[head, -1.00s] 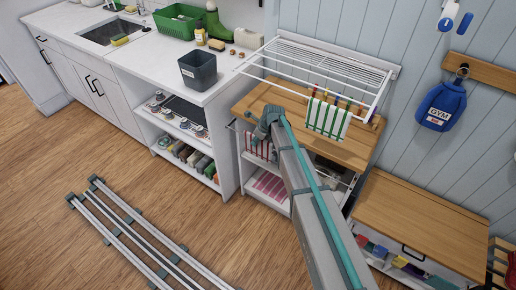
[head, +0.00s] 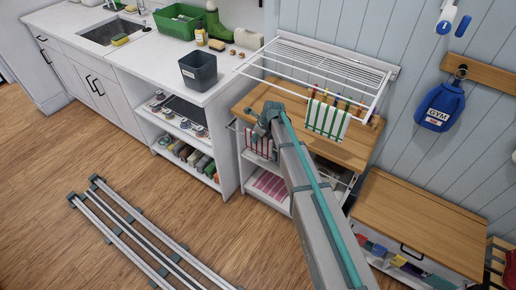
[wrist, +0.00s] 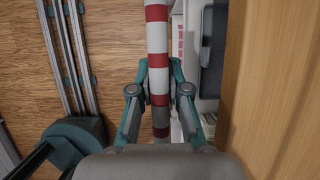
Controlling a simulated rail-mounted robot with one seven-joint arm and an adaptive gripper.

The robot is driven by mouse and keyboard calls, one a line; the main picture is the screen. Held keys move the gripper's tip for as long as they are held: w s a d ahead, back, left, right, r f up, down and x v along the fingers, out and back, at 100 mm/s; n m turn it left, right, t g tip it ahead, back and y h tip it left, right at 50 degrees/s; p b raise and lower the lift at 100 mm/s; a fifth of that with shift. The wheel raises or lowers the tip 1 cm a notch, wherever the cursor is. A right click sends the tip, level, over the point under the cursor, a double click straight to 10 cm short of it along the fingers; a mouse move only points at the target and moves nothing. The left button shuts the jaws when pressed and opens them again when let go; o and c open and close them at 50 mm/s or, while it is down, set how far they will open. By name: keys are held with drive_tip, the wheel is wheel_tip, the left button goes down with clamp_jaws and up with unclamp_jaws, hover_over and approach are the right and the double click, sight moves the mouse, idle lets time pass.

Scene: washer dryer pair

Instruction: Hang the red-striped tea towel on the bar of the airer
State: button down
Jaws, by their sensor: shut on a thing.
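The red-striped tea towel (head: 259,146) hangs below my gripper (head: 262,127) at the front left of the wooden-topped unit. In the wrist view the red and white cloth (wrist: 157,45) runs as a narrow strip between the fingers of my gripper (wrist: 159,85), which is shut on it. My arm hides part of the towel's surroundings, and I cannot tell whether it still touches the thin rail there. The white airer (head: 315,68) is fixed to the wall above and behind my gripper. A green-striped towel (head: 328,119) hangs from its front bar, near the right end.
The wooden top (head: 345,150) lies below the airer. A dark grey bin (head: 198,71) stands on the white counter (head: 150,55) to the left, near a green basket (head: 180,20). A low wooden-topped cabinet (head: 420,220) stands to the right. The airer's front bar is bare on its left part.

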drive_tip(key=shift+w+r+p, duration=0.1)
drive_tip(key=shift+r+p, duration=1.3)
drive_tip(key=shift+r, duration=1.35)
idle(0.4)
